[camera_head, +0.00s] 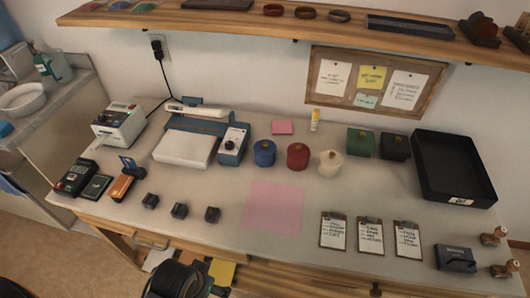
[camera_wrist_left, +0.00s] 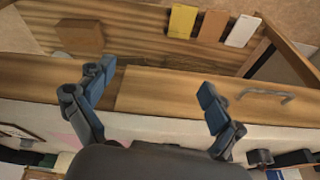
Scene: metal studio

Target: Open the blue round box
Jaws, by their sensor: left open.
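The blue round box (camera_head: 265,158) stands upright on the desk in the head view, left of a red round box (camera_head: 298,160) and a white round box (camera_head: 330,166). Its lid with a small gold knob is on it. My left gripper (camera_wrist_left: 152,93) is open and empty in the left wrist view, its two dark-blue fingers spread wide near the desk's front edge. The blue round box cannot be made out in that view. Dark parts of my arm show at the bottom of the head view, apart from the blue box. My right gripper is not in view.
A blue-and-white device (camera_head: 231,146) stands close left of the blue box. A pink sheet (camera_head: 274,207) lies in front of it, and small dark blocks (camera_head: 179,210) lie front left. A black tray (camera_head: 455,190) is at the right. A wooden shelf (camera_head: 250,24) hangs above.

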